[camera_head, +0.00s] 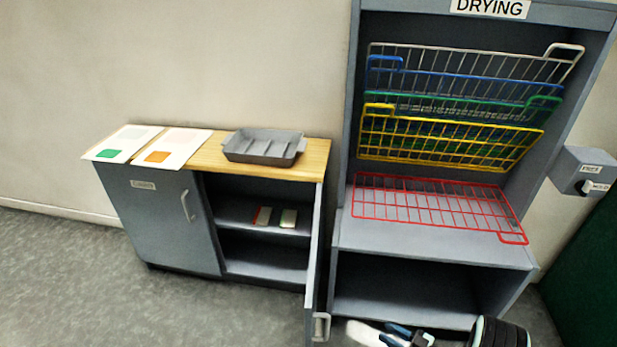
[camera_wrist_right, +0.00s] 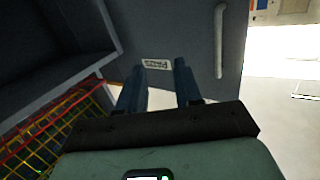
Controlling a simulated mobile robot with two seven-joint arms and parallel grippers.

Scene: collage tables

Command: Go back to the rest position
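My right gripper (camera_head: 405,335) shows at the bottom edge of the head view, just right of the open cabinet door (camera_head: 314,250) and its handle (camera_head: 321,326). In the right wrist view its two blue fingers (camera_wrist_right: 160,85) are apart with nothing between them. Beyond them is a grey door (camera_wrist_right: 185,35) with a small white label (camera_wrist_right: 157,64) and a light handle (camera_wrist_right: 219,40); the fingers are not on this handle. My left gripper is in neither view.
The low cabinet's left door (camera_head: 160,215) is shut. A grey tray (camera_head: 264,146) and two sheets (camera_head: 150,145) lie on top. The drying rack holds coloured wire shelves; the red one (camera_head: 430,204) is lowered flat. Floor at left is clear.

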